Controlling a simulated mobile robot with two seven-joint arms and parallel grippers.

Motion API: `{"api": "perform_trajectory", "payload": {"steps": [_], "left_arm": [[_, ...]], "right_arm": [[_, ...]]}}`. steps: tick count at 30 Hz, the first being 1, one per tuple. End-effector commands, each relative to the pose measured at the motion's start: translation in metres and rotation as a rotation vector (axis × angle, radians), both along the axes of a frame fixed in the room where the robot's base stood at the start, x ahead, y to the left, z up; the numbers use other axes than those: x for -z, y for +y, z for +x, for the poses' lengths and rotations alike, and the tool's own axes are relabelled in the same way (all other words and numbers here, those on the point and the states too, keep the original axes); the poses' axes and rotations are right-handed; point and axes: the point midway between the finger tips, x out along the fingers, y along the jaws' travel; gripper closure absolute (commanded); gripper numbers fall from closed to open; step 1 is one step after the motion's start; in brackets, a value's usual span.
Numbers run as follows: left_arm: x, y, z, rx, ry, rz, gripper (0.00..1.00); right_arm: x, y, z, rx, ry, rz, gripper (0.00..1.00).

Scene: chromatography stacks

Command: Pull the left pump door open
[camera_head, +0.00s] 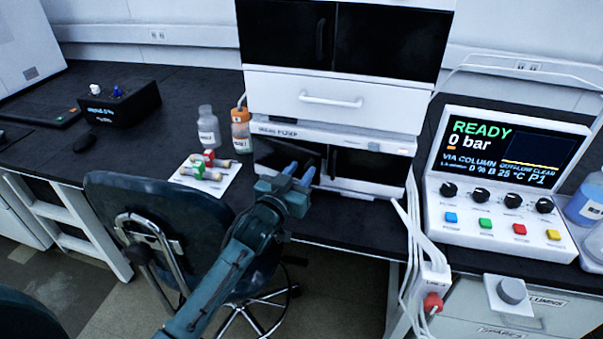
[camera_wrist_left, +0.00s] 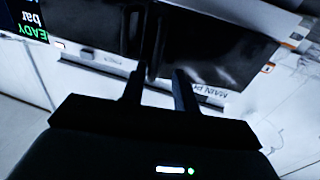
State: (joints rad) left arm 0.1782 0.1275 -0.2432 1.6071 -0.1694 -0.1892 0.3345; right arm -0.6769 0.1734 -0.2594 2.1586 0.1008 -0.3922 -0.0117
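The pump module (camera_head: 268,129) is the low white unit of the stack, with two dark glossy doors. The left pump door (camera_head: 268,150) looks closed and is partly hidden by my left gripper; it also shows in the left wrist view (camera_wrist_left: 210,48). My left gripper (camera_head: 299,172) is in front of the pump, near the middle where the doors meet. Its two fingers are apart. In the left wrist view my gripper (camera_wrist_left: 159,72) points at a dark upright handle (camera_wrist_left: 151,42), seen between the fingertips; contact cannot be told. My right gripper is out of view.
A white drawer (camera_head: 330,100) is above the pump. Bottles (camera_head: 208,130) and a white tray (camera_head: 186,178) with small coloured parts stand left of it. The READY control box (camera_head: 505,190) and hanging white cables (camera_head: 412,215) are right. A chair (camera_head: 140,215) is in front.

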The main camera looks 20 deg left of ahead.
Motion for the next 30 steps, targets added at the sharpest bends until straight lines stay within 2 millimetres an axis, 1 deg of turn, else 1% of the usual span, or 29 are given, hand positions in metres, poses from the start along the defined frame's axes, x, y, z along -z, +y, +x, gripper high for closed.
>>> {"api": "perform_trajectory", "payload": {"steps": [8,11,18,21,25,30], "left_arm": [[0.000,-0.001,-0.003,0.003,0.000,-0.001,0.70],[0.001,0.001,-0.014,0.003,0.001,-0.001,0.70],[0.000,0.010,-0.054,0.002,0.001,0.001,0.70],[0.001,0.012,-0.066,0.001,0.001,0.001,0.70],[0.000,0.014,-0.073,0.001,0.000,0.001,0.70],[0.000,0.014,-0.074,0.001,0.000,0.000,0.70]], "right_arm": [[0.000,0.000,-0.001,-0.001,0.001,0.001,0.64],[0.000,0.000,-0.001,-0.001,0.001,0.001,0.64],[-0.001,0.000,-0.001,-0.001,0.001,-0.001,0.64],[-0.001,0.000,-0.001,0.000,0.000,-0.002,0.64],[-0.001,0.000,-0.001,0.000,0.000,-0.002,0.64],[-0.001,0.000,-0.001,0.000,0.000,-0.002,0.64]]}}
